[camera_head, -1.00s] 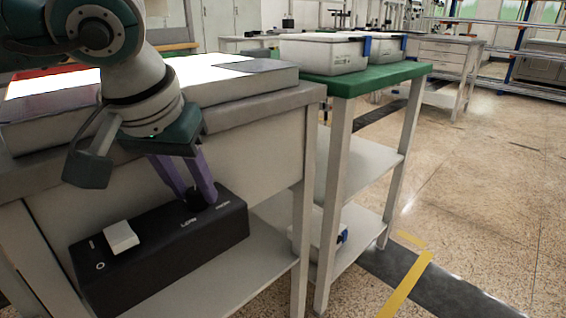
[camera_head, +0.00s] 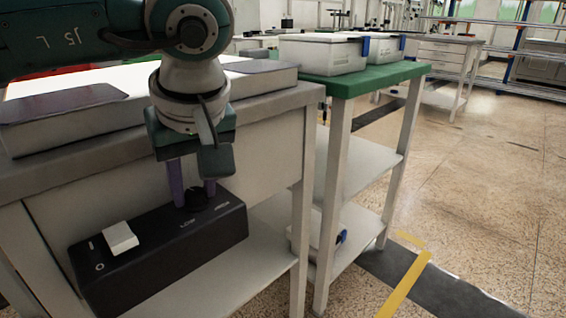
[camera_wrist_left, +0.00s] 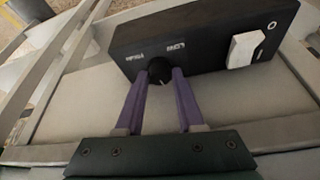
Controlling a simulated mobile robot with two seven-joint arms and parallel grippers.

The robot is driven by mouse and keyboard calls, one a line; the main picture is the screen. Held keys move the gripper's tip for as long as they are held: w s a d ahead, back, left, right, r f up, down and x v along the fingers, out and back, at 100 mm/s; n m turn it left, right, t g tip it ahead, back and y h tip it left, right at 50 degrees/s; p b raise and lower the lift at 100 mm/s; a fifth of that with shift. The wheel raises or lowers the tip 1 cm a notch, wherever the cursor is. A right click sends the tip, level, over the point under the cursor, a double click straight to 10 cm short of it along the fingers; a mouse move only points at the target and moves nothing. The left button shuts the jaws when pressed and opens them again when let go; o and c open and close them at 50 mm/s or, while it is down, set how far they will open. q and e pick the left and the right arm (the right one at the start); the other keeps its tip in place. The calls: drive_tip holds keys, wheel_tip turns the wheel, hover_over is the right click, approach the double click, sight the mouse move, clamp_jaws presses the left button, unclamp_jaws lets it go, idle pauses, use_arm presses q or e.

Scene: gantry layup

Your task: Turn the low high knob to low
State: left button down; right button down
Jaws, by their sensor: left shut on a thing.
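The low high knob (camera_head: 195,197) is a small black round knob on top of a black control box (camera_head: 150,262), behind the white LOW and HIGH labels. It also shows in the left wrist view (camera_wrist_left: 160,69), upside down, with a small pale mark on its side facing the gripper. My left gripper (camera_head: 194,193) points down at the box, its purple fingers shut on the knob, one on either side. In the left wrist view the fingertips (camera_wrist_left: 161,74) flank the knob. The knob's exact setting is hard to read. My right gripper is not in view.
A white rocker switch (camera_head: 120,238) sits at the left of the box. The box stands on a shelf beneath a grey worktop (camera_head: 60,165). To the right is a green-topped table (camera_head: 375,80) with white bins (camera_head: 322,55). Open floor lies farther right.

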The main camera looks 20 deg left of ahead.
use_arm(q)
drive_tip(key=n+g, duration=0.1)
drive_tip(key=n, duration=0.2)
drive_tip(key=shift+w+n+y, duration=0.15)
drive_tip(key=shift+n+y, duration=0.15)
drive_tip(key=n+g, duration=0.1)
drive_tip(key=n, duration=0.2)
drive_tip(key=shift+w+d+n+g, duration=0.1)
drive_tip(key=shift+n+g, duration=0.3)
drive_tip(key=n+g, duration=0.1)
drive_tip(key=n, duration=0.1)
drive_tip(key=shift+n+b, duration=0.3)
drive_tip(key=shift+w+n+g+h+b, duration=0.1)
drive_tip(key=shift+n+g+h+b, duration=0.45)
drive_tip(key=shift+n, duration=1.05)
drive_tip(key=shift+y, duration=0.25)
drive_tip(key=c, duration=0.8)
unclamp_jaws()
